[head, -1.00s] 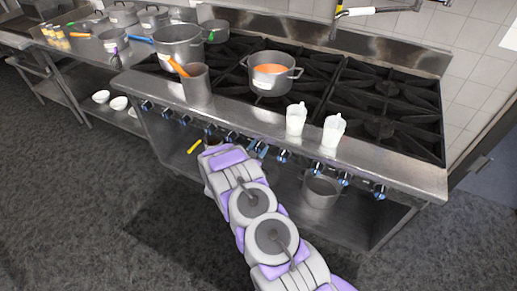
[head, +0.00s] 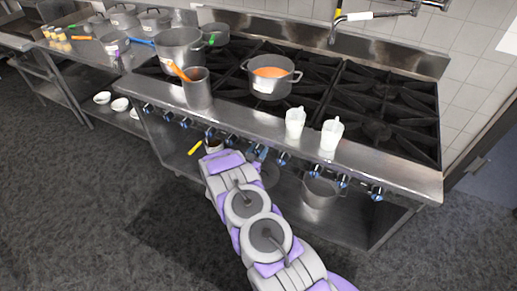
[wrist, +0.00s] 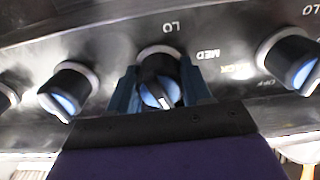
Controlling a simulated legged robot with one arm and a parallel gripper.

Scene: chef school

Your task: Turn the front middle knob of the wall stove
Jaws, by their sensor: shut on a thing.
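The wall stove (head: 230,117) stands ahead in the head view, with a row of black and blue knobs along its front. In the wrist view a knob (wrist: 160,92) sits between the two blue fingers of my gripper (wrist: 160,97). The gripper is shut on this knob, one finger on each side. The knob's blue face has a pale pointer line that points down and slightly right. The panel reads LO above the knob and MED to its right. In the head view my arm covers part of the knob row and the fingertips are hard to make out.
Neighbouring knobs sit left (wrist: 66,90) and right (wrist: 290,60) of the gripper. A pot of orange food (head: 271,77) and two white jugs (head: 331,134) stand on the stove. A large pot (head: 320,190) is on the shelf below. The floor in front is clear.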

